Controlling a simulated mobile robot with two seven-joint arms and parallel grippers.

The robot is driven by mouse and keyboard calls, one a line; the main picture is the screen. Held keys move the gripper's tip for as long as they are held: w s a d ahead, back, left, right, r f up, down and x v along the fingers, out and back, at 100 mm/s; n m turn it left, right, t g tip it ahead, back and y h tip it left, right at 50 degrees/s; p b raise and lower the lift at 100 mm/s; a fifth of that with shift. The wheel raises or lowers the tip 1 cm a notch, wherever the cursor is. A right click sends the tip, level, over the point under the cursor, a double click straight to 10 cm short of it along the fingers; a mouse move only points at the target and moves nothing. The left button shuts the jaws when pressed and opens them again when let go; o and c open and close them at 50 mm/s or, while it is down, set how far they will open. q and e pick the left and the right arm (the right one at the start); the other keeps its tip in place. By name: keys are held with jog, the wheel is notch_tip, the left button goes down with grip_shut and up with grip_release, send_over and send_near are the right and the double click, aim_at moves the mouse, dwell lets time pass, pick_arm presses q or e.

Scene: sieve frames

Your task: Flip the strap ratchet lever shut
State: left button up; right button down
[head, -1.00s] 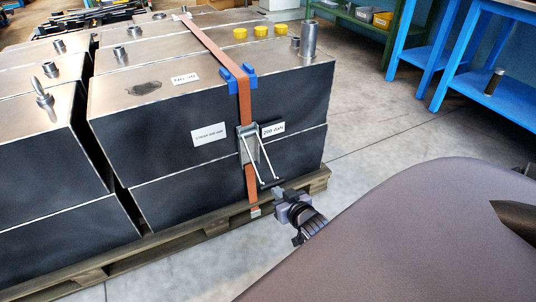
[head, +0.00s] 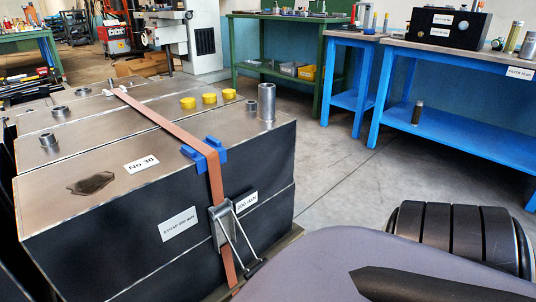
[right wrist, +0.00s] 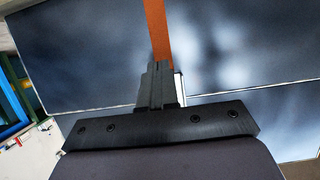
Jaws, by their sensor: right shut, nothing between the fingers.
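An orange strap (head: 175,128) runs over the dark block and down its front face. A metal ratchet (head: 224,226) sits on the strap there. Its lever (head: 240,246) stands out from the face, angled down and right to a dark crossbar. My right gripper (right wrist: 158,68) is shut and empty in the right wrist view, with the strap (right wrist: 157,30) behind its fingertips. A small bright metal piece (right wrist: 178,86) shows just right of the fingers; I cannot tell if they touch it. My left gripper is in neither view.
Blue corner protectors (head: 205,153) sit under the strap at the block's top edge. Yellow caps (head: 209,99) and a metal post (head: 267,103) stand on top. Clear floor (head: 335,175) lies to the right, before a blue bench (head: 455,115).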

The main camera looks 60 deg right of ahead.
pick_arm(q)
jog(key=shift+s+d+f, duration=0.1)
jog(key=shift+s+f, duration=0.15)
pick_arm(e)
jog(key=shift+s, duration=0.1)
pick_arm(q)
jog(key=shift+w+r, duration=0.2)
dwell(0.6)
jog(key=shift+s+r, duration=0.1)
pick_arm(e)
jog(key=shift+r, duration=0.15)
